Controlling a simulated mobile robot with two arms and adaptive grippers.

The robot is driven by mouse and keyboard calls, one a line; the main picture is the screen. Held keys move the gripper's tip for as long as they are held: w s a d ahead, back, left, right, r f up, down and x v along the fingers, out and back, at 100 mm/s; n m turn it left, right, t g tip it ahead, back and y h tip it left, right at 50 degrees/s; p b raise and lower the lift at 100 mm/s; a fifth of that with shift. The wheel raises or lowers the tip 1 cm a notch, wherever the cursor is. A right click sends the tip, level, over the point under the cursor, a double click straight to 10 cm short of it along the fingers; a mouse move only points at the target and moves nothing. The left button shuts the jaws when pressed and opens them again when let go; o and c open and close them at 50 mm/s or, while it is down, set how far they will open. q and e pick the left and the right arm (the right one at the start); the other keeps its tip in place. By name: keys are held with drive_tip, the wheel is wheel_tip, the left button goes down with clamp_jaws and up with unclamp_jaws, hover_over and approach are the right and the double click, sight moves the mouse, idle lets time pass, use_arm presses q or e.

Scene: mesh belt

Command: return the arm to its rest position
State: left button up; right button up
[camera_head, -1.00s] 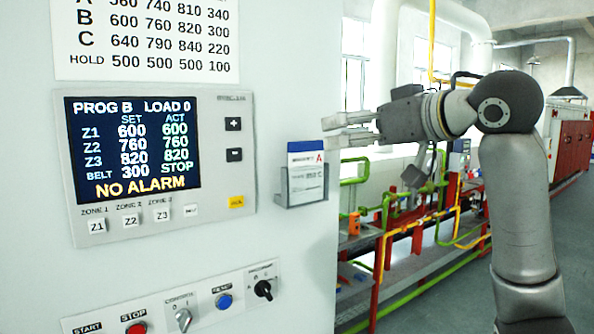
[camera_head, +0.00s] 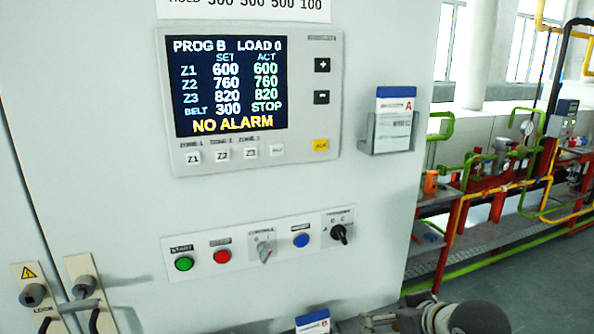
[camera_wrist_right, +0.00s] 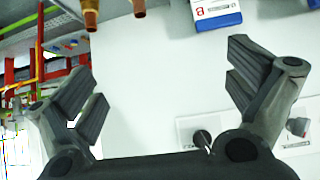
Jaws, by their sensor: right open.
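My right arm shows at the bottom right edge of the head view, low in front of the cabinet, with part of the right gripper (camera_head: 378,321) cut off by the frame. In the right wrist view the right gripper (camera_wrist_right: 165,88) has its two fingers spread wide, with nothing between them but the pale cabinet face behind. My left gripper is not in view.
The cabinet (camera_head: 90,140) carries a display (camera_head: 230,87) reading NO ALARM, and a button strip (camera_head: 258,244). A card holder (camera_head: 390,130) marked A sticks out at right; another card (camera_head: 313,322) sits below. Pipework (camera_head: 490,170) stands beyond the cabinet.

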drive_tip(key=s+d+f+m+g+h, duration=0.1)
drive_tip(key=s+f+g, duration=0.2)
drive_tip(key=s+f, duration=0.9)
drive_tip(key=s+d+f+g+h, duration=0.15)
drive_tip(key=s+f, duration=0.65)
drive_tip(key=s, duration=0.8)
wheel_tip(320, 180, down, 31)
drive_tip(key=s+g+b, duration=0.2)
drive_tip(key=s+b, duration=0.1)
drive_tip(key=s+d+f+g+b, duration=0.1)
drive_tip(key=s+d+f+b, duration=0.1)
drive_tip(key=s+f, duration=1.3)
wheel_tip(320, 180, down, 2)
drive_tip(key=shift+s, duration=0.4)
